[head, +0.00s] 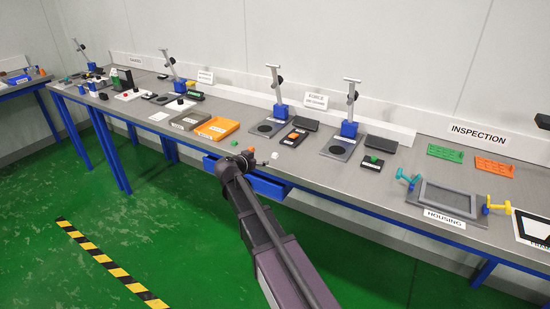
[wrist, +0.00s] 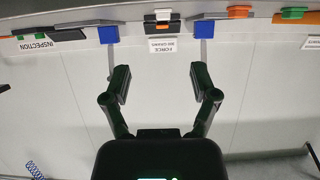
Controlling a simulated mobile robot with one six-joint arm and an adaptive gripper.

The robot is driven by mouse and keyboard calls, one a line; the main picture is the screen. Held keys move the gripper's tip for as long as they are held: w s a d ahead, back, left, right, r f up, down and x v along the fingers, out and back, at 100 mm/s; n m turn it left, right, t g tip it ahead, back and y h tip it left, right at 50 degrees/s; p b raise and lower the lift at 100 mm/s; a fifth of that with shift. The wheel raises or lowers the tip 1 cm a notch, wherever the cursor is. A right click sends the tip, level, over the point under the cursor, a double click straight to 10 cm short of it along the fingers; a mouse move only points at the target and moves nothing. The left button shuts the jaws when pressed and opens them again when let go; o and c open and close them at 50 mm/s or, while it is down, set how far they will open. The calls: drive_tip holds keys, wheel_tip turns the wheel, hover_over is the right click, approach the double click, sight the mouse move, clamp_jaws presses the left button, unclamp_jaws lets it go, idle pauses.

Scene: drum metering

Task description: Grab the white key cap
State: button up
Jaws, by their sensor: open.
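The white key cap (head: 274,155) is a small white block near the front edge of the bench in the head view, just right of my gripper's end. In the wrist view a small white piece (wrist: 163,13) shows at the top middle, probably the same cap. My gripper (head: 250,157) is in front of the bench edge in the head view, and its fingers are hard to make out there. In the wrist view my gripper (wrist: 163,82) has its two dark fingers spread wide with nothing between them.
Small orange (head: 250,149) and green (head: 235,143) pieces lie left of the white cap. Blue-based stands (head: 280,110) and black blocks with orange and green tops stand behind. An orange tray (head: 217,128) is to the left. A blue drawer (head: 262,184) sits under the bench.

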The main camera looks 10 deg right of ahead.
sight(273, 155)
drive_tip(key=shift+b+x, duration=1.15)
drive_tip(key=shift+x, duration=2.35)
drive_tip(key=shift+f, duration=0.1)
drive_tip(key=b+x, duration=0.1)
drive_tip(key=x, duration=0.3)
drive_tip(key=shift+w+a+f+b, duration=0.1)
drive_tip(key=shift+w+a+b, duration=0.1)
drive_tip(key=shift+w+b, duration=0.15)
drive_tip(key=shift+w+d+f, duration=0.1)
drive_tip(key=shift+w+d, duration=0.1)
drive_tip(key=shift+d, duration=0.1)
drive_tip(key=c, duration=0.8)
